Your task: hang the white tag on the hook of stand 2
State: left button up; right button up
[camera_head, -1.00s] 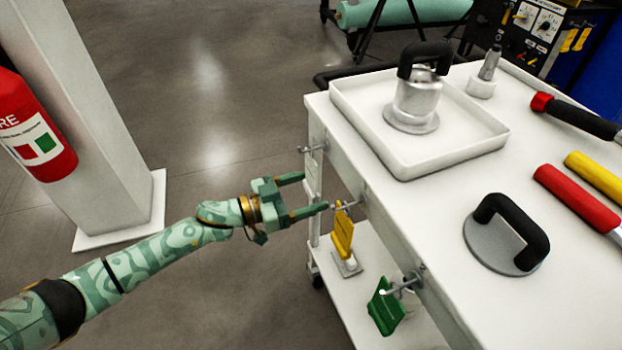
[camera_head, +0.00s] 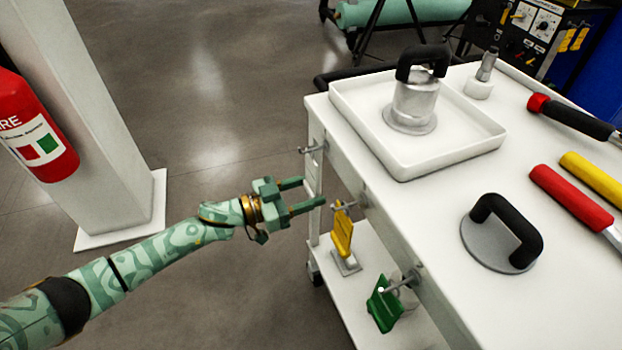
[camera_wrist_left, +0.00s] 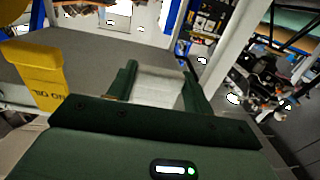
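In the left wrist view a pale white piece, which looks like the white tag (camera_wrist_left: 158,88), lies between the two green fingers of my left gripper. In the head view my left gripper (camera_head: 306,193) points right at the cart's side, just below the farthest hook (camera_head: 313,148). Its fingers stand apart; I cannot tell whether they touch the tag. The tag is hard to make out from the white cart there. A yellow tag (camera_head: 342,233) hangs on the middle hook, close to the lower finger. A green tag (camera_head: 384,304) hangs on the nearest hook. My right gripper is out of view.
The white cart (camera_head: 420,195) carries a tray (camera_head: 455,155) with a handled metal cylinder (camera_head: 413,103), a black-handled disc (camera_head: 484,250) and red and yellow handles. A white column (camera_head: 92,110) and a fire extinguisher (camera_head: 38,135) stand at left. Open floor lies between.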

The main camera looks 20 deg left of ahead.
pick_arm(q)
jog(key=c, duration=0.5)
jog(key=shift+o, duration=0.2)
jog(key=shift+s+a, duration=0.4)
jog(key=shift+a, duration=0.15)
jog(key=shift+p+v, duration=0.55)
jog(key=shift+v, duration=0.75)
